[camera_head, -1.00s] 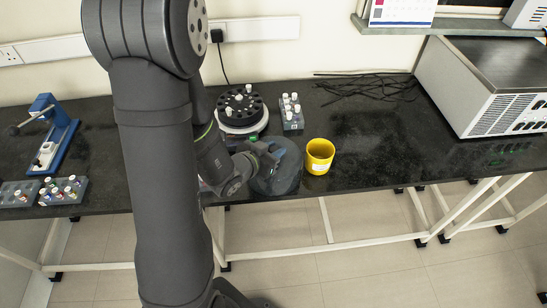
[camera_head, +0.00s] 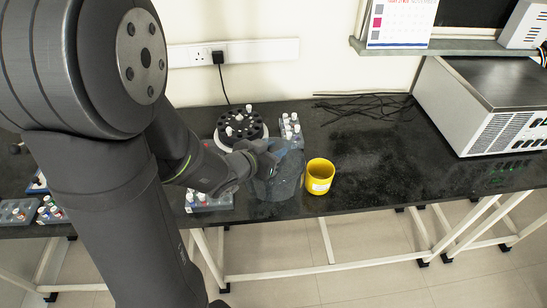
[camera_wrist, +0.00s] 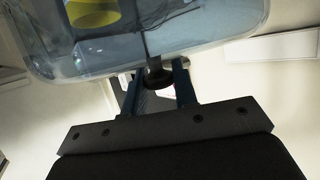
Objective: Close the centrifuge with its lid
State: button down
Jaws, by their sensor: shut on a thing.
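The centrifuge (camera_head: 223,141) stands at the back of the counter, its round black rotor uncovered with several white-capped tubes in it. My gripper (camera_head: 270,156) is to its front right, shut on the knob of the clear lid (camera_head: 284,184). In the wrist view the black knob (camera_wrist: 157,76) sits between the fingers of my gripper (camera_wrist: 158,84). The see-through lid (camera_wrist: 200,35) spreads beyond it. In the head view the lid hangs by the counter's front edge, beside the yellow cup. My arm hides part of the centrifuge's front left.
A yellow cup (camera_head: 319,178) stands close right of the lid. A tube rack (camera_head: 291,135) is right of the centrifuge. Another rack (camera_head: 208,204) is at the front edge, with more racks (camera_head: 18,211) at far left. Black cables (camera_head: 365,105) lie behind. The counter's right middle is clear.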

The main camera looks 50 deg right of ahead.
jog(key=shift+r, duration=0.85)
jog(key=w+d+r+n+t+y, duration=0.1)
jog(key=w+d+n+t, duration=0.2)
jog(key=w, duration=0.9)
jog(key=w+d+r+n+t+y, duration=0.1)
jog(key=w+d+n+t, duration=0.2)
jog(key=w+d, duration=0.4)
jog(key=shift+w+d+t, duration=0.35)
jog(key=shift+w+t, duration=0.05)
jog(key=shift+w, duration=2)
jog(key=shift+f, duration=0.65)
jog(key=shift+f, duration=0.35)
jog(key=shift+f, duration=0.25)
jog(key=shift+f, duration=0.5)
jog(key=shift+f, duration=0.25)
jog(key=shift+f, duration=1.85)
